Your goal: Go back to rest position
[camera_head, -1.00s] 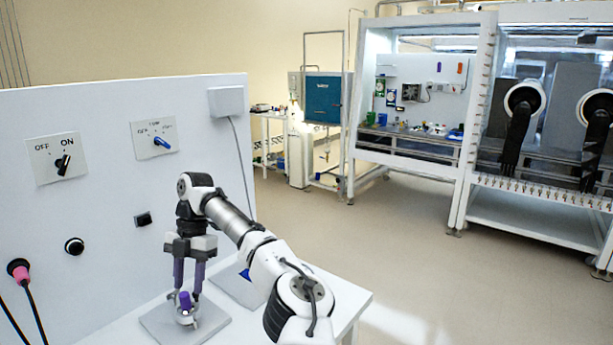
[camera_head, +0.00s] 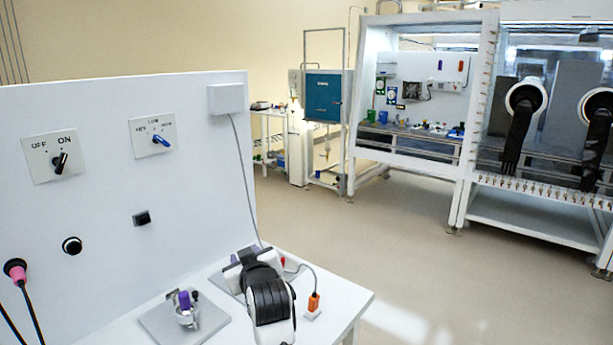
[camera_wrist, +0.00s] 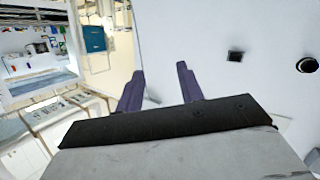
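My gripper (camera_wrist: 161,82) shows in the wrist view with two purple fingers apart and nothing between them. It points at the white panel. In the head view my arm is folded low over the right part of the white table, and the fingers are mostly hidden. A small clear fixture with a purple top (camera_head: 185,303) stands on a grey plate (camera_head: 213,322) to the left of my arm, apart from it.
The upright white panel (camera_head: 110,215) carries an OFF/ON knob (camera_head: 61,160), a blue selector (camera_head: 161,139) and a black switch (camera_head: 142,218). An orange plug (camera_head: 313,303) with a cable lies right of my arm. Glovebox cabinets (camera_head: 425,105) stand behind, with clear floor before them.

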